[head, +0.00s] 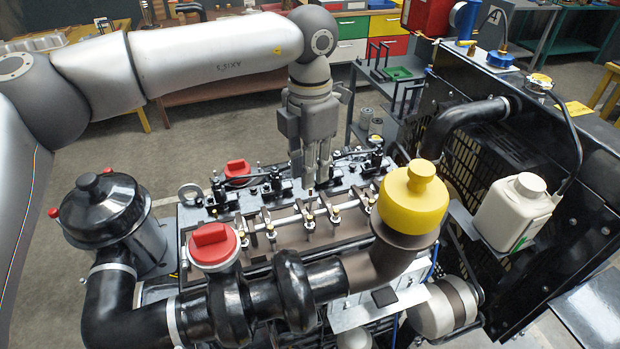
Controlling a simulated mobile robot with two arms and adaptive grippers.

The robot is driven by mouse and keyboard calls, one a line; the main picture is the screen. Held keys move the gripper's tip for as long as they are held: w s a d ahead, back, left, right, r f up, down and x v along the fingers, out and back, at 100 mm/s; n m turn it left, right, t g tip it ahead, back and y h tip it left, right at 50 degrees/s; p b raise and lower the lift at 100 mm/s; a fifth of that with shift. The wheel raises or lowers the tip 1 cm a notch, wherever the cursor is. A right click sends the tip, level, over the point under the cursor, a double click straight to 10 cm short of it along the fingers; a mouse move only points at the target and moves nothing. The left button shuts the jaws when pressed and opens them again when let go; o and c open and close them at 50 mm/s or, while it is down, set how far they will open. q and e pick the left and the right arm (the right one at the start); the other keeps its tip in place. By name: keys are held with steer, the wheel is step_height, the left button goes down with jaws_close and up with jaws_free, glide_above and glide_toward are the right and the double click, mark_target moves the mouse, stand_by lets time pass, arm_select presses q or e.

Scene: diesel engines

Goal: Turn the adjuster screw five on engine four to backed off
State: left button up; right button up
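The engine (335,232) fills the middle of the head view, with its rocker gear uncovered. Several small adjuster screws with pale brass-coloured tops stand in a row along the rocker shaft; one is the adjuster screw (309,221) just below my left gripper in the picture. I see no readable numbers, so I cannot tell which is screw five. My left gripper (311,184) points straight down over the rocker row, its fingers close together. I cannot tell whether its tips touch anything or how far apart they are. My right gripper is out of view.
A yellow cap (413,197) and red caps (212,243) (237,170) stand up around the rocker row. A black filter canister (108,212) is at left, with black piping in front. A white bottle (515,212) and radiator frame stand at right. Open floor lies behind.

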arm_select(q)
steer(key=p, duration=0.3)
glide_above(310, 217)
steer(key=f, duration=0.5)
steer(key=shift+s+f, duration=0.1)
steer(key=shift+s, duration=0.15)
steer(key=f, duration=0.1)
steer(key=f+p, duration=0.1)
steer(key=f, duration=0.2)
steer(key=shift+w+f, duration=0.3)
steer(key=shift+f, duration=0.1)
steer(key=shift+c, duration=1.4)
jaws_close()
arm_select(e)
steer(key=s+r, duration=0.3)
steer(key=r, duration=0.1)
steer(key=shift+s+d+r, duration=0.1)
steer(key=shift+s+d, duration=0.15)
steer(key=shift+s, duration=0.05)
